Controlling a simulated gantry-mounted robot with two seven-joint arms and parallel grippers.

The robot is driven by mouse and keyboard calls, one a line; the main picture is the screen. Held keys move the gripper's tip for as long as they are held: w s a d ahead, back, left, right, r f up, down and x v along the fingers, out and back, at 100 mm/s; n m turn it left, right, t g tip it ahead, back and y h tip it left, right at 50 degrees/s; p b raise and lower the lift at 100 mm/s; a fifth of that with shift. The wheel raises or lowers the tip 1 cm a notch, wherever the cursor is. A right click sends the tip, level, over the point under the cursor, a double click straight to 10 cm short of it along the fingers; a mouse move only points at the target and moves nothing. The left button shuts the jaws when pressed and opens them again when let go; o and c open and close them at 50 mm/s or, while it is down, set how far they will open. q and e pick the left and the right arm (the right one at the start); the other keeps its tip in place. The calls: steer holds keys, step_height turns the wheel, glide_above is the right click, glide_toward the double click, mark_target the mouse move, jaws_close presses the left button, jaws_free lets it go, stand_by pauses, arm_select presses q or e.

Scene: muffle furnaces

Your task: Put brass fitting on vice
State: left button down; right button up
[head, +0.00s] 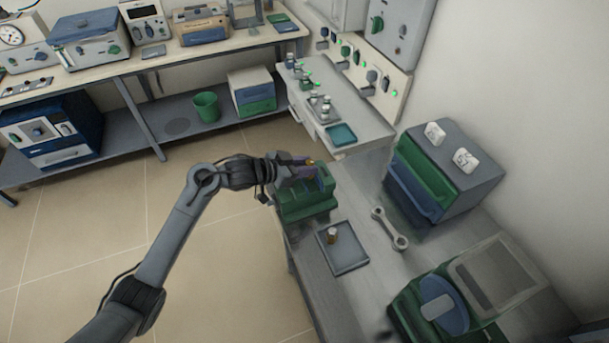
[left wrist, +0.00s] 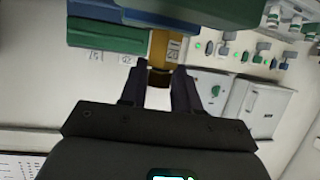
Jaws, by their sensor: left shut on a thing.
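The green vice (head: 305,207) stands at the left edge of the near bench. My left gripper (head: 302,167) is at the top of the vice, with its fingers over the jaw area. A small brass-coloured piece (head: 310,162) shows at the fingertips. In the left wrist view the fingers (left wrist: 158,88) are shut on a brass-coloured cylinder (left wrist: 161,50) with a dark end. Whether it touches the vice is unclear. My right gripper is not in view.
A wrench (head: 390,230) lies right of the tray. A drawer cabinet (head: 480,170) stands behind it, and a green-and-blue machine (head: 437,308) is at the front right. A teal tray (head: 341,134) lies on the shelf behind the vice. Floor lies left of the bench.

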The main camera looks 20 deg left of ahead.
arm_select(q)
steer(key=shift+f+b, duration=0.45)
steer(key=shift+f, duration=1.5)
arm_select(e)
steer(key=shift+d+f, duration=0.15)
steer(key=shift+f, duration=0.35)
arm_select(q)
steer(key=shift+f, duration=0.15)
steer(key=c, duration=0.8)
jaws_free()
